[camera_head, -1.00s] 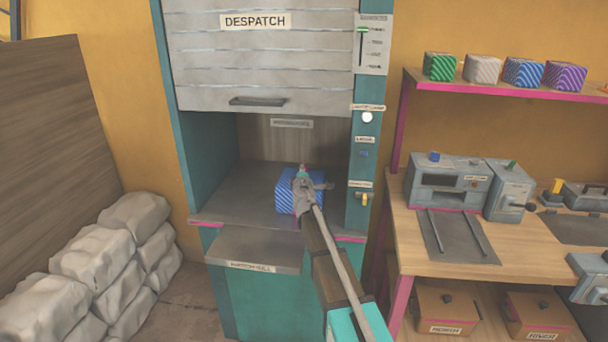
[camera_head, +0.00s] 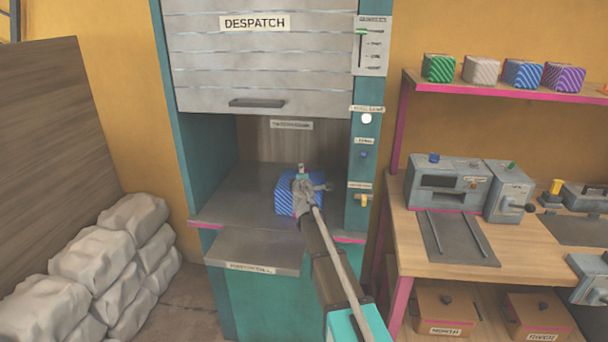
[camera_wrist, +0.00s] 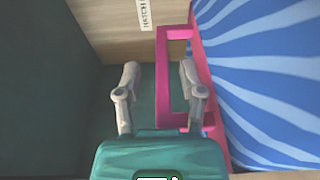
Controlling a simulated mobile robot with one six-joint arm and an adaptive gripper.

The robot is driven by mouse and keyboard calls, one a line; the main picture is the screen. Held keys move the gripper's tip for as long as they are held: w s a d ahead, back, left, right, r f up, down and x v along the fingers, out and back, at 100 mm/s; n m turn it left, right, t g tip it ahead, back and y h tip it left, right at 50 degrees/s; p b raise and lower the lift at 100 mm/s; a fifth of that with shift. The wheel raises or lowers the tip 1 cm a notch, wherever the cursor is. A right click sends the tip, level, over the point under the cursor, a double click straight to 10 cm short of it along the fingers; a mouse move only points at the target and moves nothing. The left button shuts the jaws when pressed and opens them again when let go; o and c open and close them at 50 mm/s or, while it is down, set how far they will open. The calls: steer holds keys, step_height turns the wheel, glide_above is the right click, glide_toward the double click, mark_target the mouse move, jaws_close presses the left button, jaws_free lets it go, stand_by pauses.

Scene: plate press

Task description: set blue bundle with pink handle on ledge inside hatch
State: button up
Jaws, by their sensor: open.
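The blue striped bundle (camera_head: 285,193) sits on the grey ledge (camera_head: 235,190) inside the open hatch under the DESPATCH shutter. In the wrist view the bundle (camera_wrist: 265,75) fills the right side, and its pink handle (camera_wrist: 163,75) stands out toward the middle. My gripper (camera_head: 303,178) is in front of the bundle in the head view and hides part of it. In the wrist view my gripper (camera_wrist: 157,85) is open, with one finger left of the handle and the other overlapping the handle's opening. The fingers are not closed on the handle.
The raised shutter (camera_head: 255,60) hangs above the opening. A lower grey shelf (camera_head: 255,250) juts out in front. Teal posts frame the hatch, the right one carrying switches (camera_head: 363,200). White sacks (camera_head: 110,260) lie left; a workbench (camera_head: 450,255) stands right. The ledge's left part is clear.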

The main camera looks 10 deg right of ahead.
steer(key=s+a, duration=0.1)
steer(key=s, duration=1.1)
steer(key=shift+a, duration=0.2)
stand_by(0.3)
